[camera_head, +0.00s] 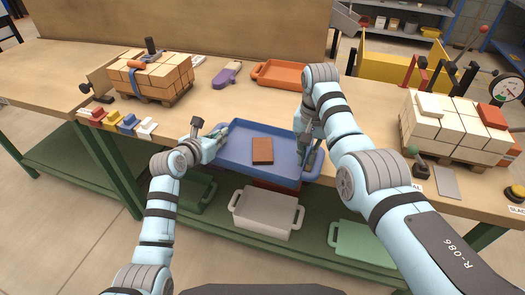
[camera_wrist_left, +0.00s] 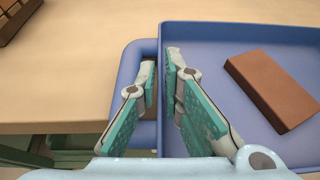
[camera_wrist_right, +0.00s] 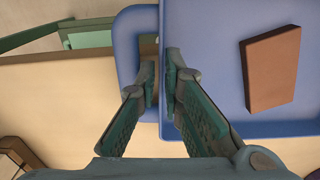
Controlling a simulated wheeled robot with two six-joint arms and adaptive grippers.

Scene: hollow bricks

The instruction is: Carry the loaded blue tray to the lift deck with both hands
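The blue tray (camera_head: 232,166) is at the table's front edge, partly overhanging it. One brown brick (camera_head: 262,150) lies flat in it; it also shows in the left wrist view (camera_wrist_left: 275,88) and the right wrist view (camera_wrist_right: 271,68). My left gripper (camera_head: 217,135) is at the tray's left end, its fingers (camera_wrist_left: 162,75) closed about the end wall, one in the handle opening and one inside. My right gripper (camera_head: 310,145) holds the right end wall likewise (camera_wrist_right: 161,70). I cannot tell whether the tray is lifted. I cannot identify the lift deck.
An orange tray (camera_head: 281,74) lies behind the blue tray. Brick stacks stand on pallets at left (camera_head: 150,78) and right (camera_head: 455,122). A yellow box (camera_head: 400,60) is beyond the table at back right. A grey tray (camera_head: 267,212) sits on the lower shelf.

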